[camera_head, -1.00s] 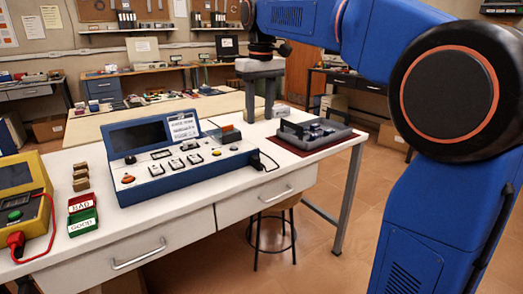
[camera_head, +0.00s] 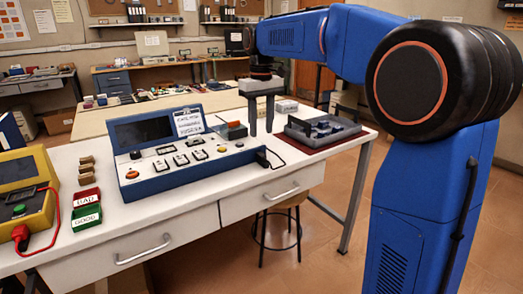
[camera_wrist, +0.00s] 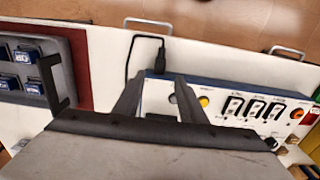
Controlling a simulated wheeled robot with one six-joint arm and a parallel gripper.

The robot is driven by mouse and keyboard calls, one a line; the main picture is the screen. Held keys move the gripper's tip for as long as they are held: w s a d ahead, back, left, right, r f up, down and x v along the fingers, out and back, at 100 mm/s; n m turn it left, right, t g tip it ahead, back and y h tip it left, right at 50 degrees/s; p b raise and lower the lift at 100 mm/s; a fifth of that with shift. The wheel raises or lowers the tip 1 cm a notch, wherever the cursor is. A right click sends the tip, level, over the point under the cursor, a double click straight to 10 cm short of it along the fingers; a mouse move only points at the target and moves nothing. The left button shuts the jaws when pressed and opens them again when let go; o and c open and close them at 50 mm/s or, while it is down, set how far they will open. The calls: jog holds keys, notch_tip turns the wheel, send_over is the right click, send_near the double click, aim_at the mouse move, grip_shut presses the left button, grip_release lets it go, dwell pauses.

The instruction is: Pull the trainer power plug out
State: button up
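The trainer is a blue-sided console with a white sloped panel, a dark screen and several switches and knobs; its blue front wall (camera_head: 165,188) faces me on the white bench. Its black power plug (camera_head: 262,158) sits at the console's right end, with a black cable curling from it. In the wrist view the plug (camera_wrist: 160,63) stands at the console's blue edge, beyond my fingertips. My gripper (camera_head: 261,132) points down above and behind the console's right end, apart from the plug. Its two dark fingers are spread with nothing between them in the wrist view (camera_wrist: 157,82).
A grey tray (camera_head: 337,133) with blue parts lies on a dark red mat right of the trainer. A yellow tester (camera_head: 42,215), a red BAD bin (camera_head: 87,198) and a green GOOD bin (camera_head: 86,217) stand at left. Bare bench top lies along the front edge.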

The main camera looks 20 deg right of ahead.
aim_at(261, 154)
notch_tip(261, 154, down, 8)
jog(key=shift+f, duration=0.25)
grip_shut()
